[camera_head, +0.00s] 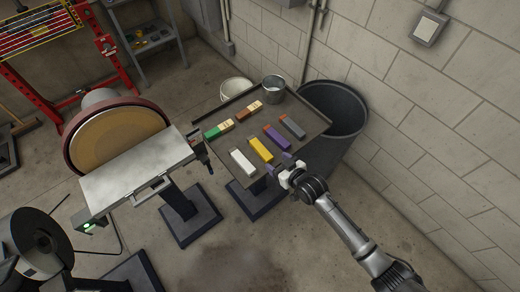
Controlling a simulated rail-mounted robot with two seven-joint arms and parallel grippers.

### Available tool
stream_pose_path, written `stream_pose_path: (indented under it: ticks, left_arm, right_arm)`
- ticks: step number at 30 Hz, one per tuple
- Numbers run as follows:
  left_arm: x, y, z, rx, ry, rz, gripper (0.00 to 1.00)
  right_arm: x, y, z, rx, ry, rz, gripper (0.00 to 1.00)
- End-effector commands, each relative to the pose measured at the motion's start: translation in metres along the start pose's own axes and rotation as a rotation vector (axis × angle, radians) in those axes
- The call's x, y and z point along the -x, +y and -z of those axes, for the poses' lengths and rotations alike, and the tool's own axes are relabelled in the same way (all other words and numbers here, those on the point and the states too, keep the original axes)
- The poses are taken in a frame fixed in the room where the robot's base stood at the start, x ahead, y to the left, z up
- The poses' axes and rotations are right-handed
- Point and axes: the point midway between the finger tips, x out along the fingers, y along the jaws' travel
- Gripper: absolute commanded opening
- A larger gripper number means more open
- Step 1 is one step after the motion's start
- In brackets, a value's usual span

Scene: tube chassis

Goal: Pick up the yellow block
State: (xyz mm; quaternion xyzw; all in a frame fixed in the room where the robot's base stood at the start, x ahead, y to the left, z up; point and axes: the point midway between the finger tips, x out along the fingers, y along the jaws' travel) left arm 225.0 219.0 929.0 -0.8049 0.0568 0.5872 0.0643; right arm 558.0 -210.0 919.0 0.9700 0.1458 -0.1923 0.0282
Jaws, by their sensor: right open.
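The yellow block (261,149) lies flat on a dark tray-topped stand (217,157), between a white block (243,162) and a purple block (277,138). My right gripper (279,165) is at the front right edge of the tray, just to the lower right of the yellow block. It is open, and I see nothing between its fingers. It looks apart from the yellow block, though its height above the tray is hard to tell. My left gripper is not in view.
A large dark bin (345,108) stands right, against the block wall. A disc sander (118,140) stands left.

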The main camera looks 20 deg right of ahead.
Motion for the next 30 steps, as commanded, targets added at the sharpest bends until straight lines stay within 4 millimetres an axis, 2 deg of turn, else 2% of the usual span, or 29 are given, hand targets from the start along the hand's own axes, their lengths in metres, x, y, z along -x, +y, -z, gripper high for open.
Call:
stream_pose_path:
  ticks: [1,6,14,24,30]
  left_arm:
    - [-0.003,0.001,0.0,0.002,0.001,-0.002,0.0]
    - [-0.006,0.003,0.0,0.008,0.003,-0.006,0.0]
    - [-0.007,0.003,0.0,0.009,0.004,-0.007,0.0]
    - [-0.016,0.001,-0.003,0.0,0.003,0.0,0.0]
    - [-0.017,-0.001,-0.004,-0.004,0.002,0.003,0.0]
  right_arm:
    - [-0.009,0.0,0.0,0.0,0.001,0.0,0.66]
    - [-0.03,0.0,-0.001,0.0,-0.001,0.0,0.66]
    - [-0.042,0.0,0.0,0.001,0.0,0.0,0.66]
    - [-0.083,0.001,0.0,0.001,0.0,0.0,0.66]
    - [-0.091,0.002,0.0,0.002,-0.001,-0.001,0.66]
